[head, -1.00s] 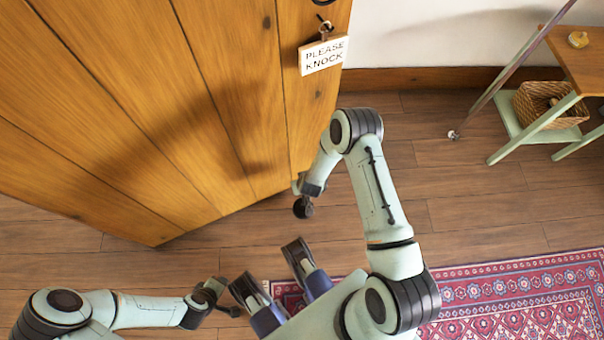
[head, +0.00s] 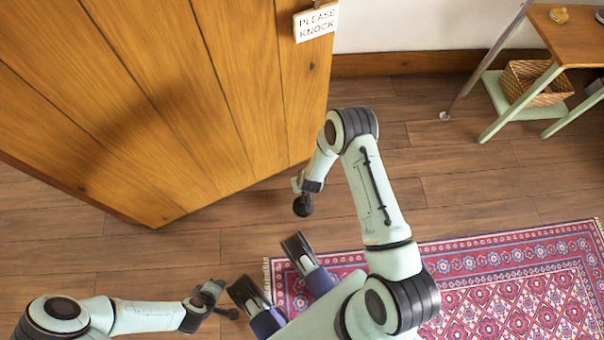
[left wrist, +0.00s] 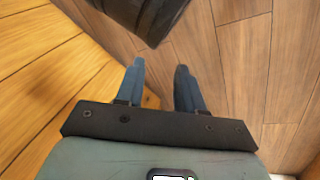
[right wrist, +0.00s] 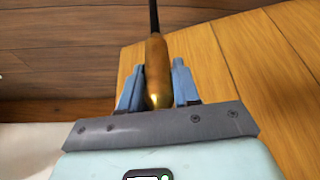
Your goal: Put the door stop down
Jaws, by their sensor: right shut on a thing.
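The door stop (right wrist: 156,68) is in my right gripper (right wrist: 157,75): a brass-coloured rounded body between the fingers, with a thin dark rod running away from it. In the head view my right gripper (head: 300,185) hangs above bare floor beside the door, and a dark round end of the door stop (head: 303,206) shows under it. I cannot tell the exact height above the floor. My left gripper (left wrist: 158,88) is open and empty in the left wrist view. In the head view the left gripper (head: 222,309) is low, left of my base.
A wooden door (head: 180,100) with a "please knock" sign (head: 316,23) fills the upper left. A patterned red rug (head: 520,290) lies at lower right. A small table (head: 570,40) with a basket (head: 535,85) stands at upper right. Plank floor (head: 440,190) between them is clear.

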